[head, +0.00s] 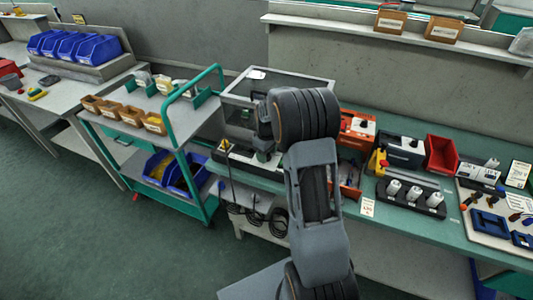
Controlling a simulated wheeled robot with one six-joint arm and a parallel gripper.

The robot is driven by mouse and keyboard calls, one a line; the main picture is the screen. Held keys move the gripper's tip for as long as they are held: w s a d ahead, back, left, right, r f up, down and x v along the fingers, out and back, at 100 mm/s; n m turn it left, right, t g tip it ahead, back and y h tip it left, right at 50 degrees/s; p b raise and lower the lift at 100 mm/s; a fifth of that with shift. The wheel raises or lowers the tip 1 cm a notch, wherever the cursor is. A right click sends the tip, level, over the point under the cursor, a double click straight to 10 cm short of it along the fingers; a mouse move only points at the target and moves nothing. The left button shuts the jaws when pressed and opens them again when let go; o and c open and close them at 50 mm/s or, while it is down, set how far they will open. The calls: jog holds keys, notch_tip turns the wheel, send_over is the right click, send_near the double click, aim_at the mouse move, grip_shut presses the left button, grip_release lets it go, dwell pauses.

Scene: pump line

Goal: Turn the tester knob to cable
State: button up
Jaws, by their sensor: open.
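The tester is not clear in this small view. A dark box with a small light knob-like spot on its front (405,150) stands on the green bench right of my arm. An orange unit with a white round part (357,128) stands closer to the arm. I cannot tell which of them is the tester, nor read any knob setting. My gripper (264,150) is partly hidden beyond my arm's dark joint, in front of the grey clear-topped cabinet (312,83). It appears open, and nothing is visible in it.
A black rack with several white cylinders (410,197) and a red bin (441,154) are on the bench at right. A teal cart (193,113) with orange bins stands at left. Cables hang below the bench front. The floor at lower left is clear.

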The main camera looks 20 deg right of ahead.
jog(key=shift+c, duration=0.2)
jog(key=c, duration=0.9)
